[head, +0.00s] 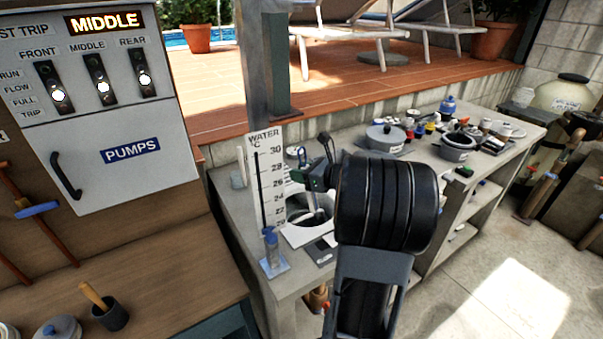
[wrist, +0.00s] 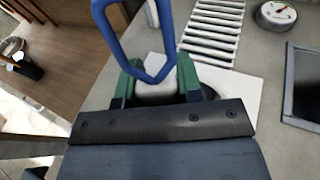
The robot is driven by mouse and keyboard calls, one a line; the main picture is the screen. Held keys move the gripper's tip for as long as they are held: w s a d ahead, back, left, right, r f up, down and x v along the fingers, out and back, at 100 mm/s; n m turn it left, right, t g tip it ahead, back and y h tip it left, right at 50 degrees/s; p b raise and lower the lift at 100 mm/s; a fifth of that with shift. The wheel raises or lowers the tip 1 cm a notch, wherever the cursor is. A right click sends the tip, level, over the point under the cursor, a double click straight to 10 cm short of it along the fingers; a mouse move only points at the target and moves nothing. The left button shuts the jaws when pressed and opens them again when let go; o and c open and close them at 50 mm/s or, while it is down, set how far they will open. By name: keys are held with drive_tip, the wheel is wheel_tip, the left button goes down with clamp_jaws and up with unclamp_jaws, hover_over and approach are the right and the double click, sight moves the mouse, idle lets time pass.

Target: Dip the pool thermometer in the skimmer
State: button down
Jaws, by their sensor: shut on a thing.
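My gripper (head: 318,180) has green fingers, which also show in the wrist view (wrist: 158,88). They are shut on a pale-bodied piece with a blue loop handle (wrist: 163,40), which looks like the pool thermometer. Its lower part is hidden behind the gripper in the wrist view. The skimmer (head: 296,236) appears as a white plate with a round dark opening in the worktop, below my gripper. A small bluish tip shows at that opening in the head view; I cannot tell whether it is inside. The white plate also shows in the wrist view (wrist: 240,88).
A tall WATER °C scale board (head: 266,185) stands left of the skimmer, with a blue-topped piece (head: 271,245) at its foot. A grey post (head: 262,70) rises behind. A lidded pot (head: 385,138) and several small items crowd the worktop to the right.

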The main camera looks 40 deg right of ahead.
drive_tip(key=shift+r+p, duration=1.85)
drive_tip(key=shift+r, duration=0.55)
